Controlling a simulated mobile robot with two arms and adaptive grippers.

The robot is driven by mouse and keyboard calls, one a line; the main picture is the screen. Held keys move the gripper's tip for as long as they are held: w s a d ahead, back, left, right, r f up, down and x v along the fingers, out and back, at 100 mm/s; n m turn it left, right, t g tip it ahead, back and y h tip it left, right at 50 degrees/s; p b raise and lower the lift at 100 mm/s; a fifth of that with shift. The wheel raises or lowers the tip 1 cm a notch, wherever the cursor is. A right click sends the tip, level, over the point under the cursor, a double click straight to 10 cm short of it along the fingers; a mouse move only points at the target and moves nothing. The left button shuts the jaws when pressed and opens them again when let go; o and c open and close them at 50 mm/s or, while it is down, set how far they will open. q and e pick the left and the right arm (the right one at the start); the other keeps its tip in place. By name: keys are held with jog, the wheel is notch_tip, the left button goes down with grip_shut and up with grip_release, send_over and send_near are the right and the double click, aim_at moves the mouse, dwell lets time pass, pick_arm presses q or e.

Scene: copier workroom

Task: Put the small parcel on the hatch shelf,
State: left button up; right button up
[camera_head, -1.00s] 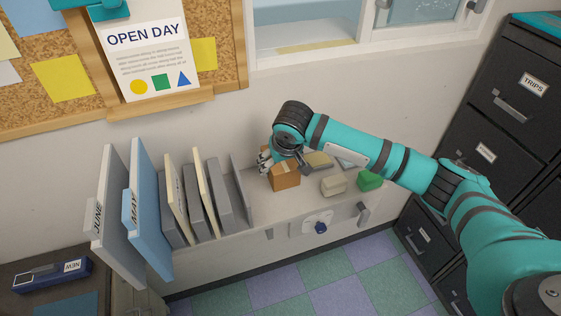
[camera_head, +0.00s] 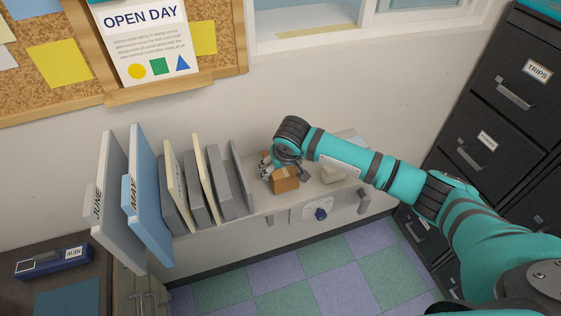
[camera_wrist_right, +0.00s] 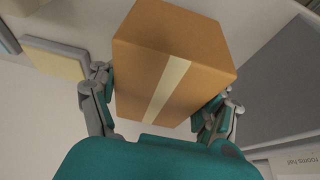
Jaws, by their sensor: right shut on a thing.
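The small parcel (camera_head: 286,181), a brown box with a pale tape strip, is at the wall shelf (camera_head: 262,203), right of the standing folders. I cannot tell whether it touches the shelf. My right gripper (camera_head: 268,168) is shut on it. In the right wrist view the parcel (camera_wrist_right: 172,65) sits between the two fingers of my right gripper (camera_wrist_right: 160,110). A window-like hatch opening with a pale sill (camera_head: 275,42) is above, at the top of the head view. My left gripper is not in view.
Upright folders (camera_head: 148,200) and grey dividers (camera_head: 222,180) fill the shelf's left part. A pale block (camera_head: 332,174) is partly hidden by my right arm. Dark filing cabinets (camera_head: 500,120) stand at right. A notice board (camera_head: 55,60) hangs at upper left.

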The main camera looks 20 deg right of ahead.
jog(key=shift+f, duration=0.3)
jog(key=shift+f, duration=0.2)
dwell(0.3)
jog(key=o, duration=1.4)
jog(key=shift+o, duration=0.2)
jog(key=v, duration=1.2)
